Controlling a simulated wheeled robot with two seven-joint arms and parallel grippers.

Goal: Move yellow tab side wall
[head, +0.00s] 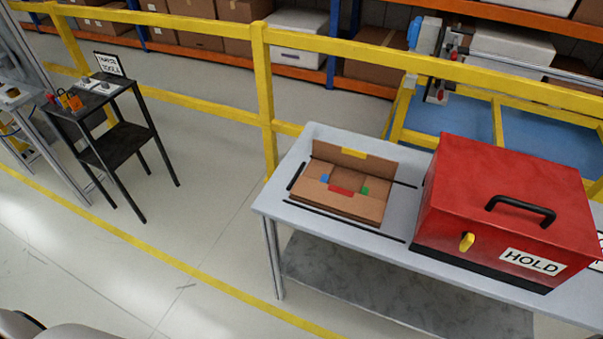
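A small open cardboard box (340,208) sits on the grey table (380,241), left of a red box. Its back side wall stands up and carries a yellow tab (354,153) at the top edge. A blue tab (325,178), a red tab (341,190) and a green tab (365,191) show on its lower flaps, which lie roughly flat. Neither of my grippers is in the head view, and nothing is seen touching the box.
A large red box (480,190) with a black handle, a yellow latch and a "HOLD" label (531,262) fills the table's right part. Black strips mark the tabletop around the cardboard box. A yellow railing (262,80) stands behind. A black stand (118,145) is at left; the floor between is clear.

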